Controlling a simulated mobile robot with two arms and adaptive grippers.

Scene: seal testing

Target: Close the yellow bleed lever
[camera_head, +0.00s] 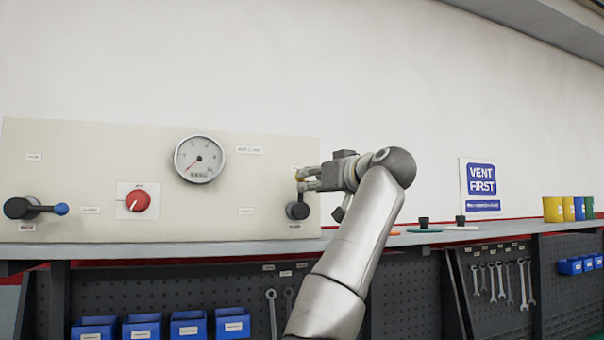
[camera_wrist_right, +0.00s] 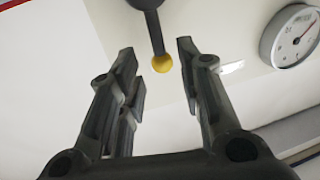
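The yellow bleed lever has a dark round hub (camera_head: 297,211) low at the right end of the beige panel (camera_head: 105,165). Its dark arm and yellow ball tip (camera_wrist_right: 162,63) show in the right wrist view. There the ball lies in the picture between the spread fingertips of my right gripper (camera_wrist_right: 158,58). The gripper is open; contact with the ball cannot be told. In the head view my right gripper (camera_head: 303,180) is at the panel's right edge, just above the hub, and partly hides the lever. My left gripper is out of view.
The panel also carries a gauge (camera_head: 200,159), a red knob (camera_head: 137,201) and a blue-tipped lever (camera_head: 60,209). The bench top (camera_head: 180,248) runs below it.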

